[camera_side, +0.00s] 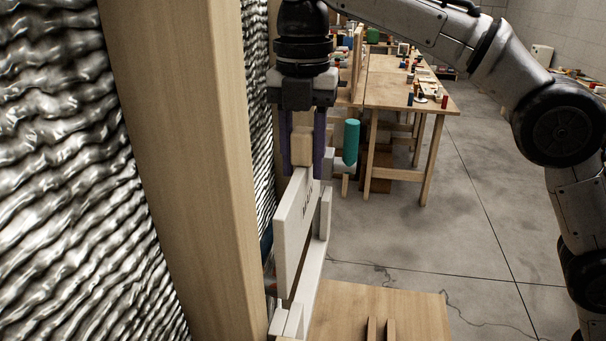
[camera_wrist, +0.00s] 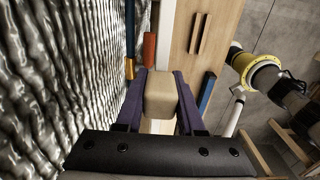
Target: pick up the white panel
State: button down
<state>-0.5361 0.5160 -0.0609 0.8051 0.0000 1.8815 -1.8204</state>
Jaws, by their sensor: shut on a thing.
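The white panel (camera_side: 296,225) stands upright and edge-on in the side view, with dark lettering on its face. A pale wooden block (camera_side: 302,147) sits directly above its top end. My gripper (camera_side: 303,160) points down with its purple fingers on either side of this block, shut on it. In the wrist view, the block (camera_wrist: 160,98) fills the space between the fingertips (camera_wrist: 160,90). A little white shows below the block there. I cannot tell whether the block is fixed to the panel.
A wooden post (camera_side: 190,150) and wavy silver foil (camera_side: 60,170) stand close on the left. White framing (camera_side: 312,275) lies beside the panel. A wooden board with two bars (camera_side: 420,315) is at the bottom. A teal cylinder (camera_side: 351,142) shows right of my fingers.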

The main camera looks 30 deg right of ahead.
jog(key=shift+r, duration=0.4)
jog(key=shift+s+d+r, duration=0.15)
jog(key=shift+s, duration=0.05)
jog(key=s+d, duration=1.2)
jog(key=d, duration=0.1)
jog(key=w+d+f+m, duration=0.3)
jog(key=w+f+m, duration=0.1)
jog(key=f+m, duration=0.5)
jog(key=w+d+f+m, duration=0.4)
jog(key=w+f+m, duration=0.1)
jog(key=f+m, duration=0.4)
jog(key=w+d+f+m, duration=0.3)
jog(key=w+f+m, duration=0.1)
jog(key=f+m, duration=0.5)
jog(key=shift+w+d+f, duration=0.25)
jog(key=shift+w+f, duration=0.05)
jog(key=shift+f, duration=0.25)
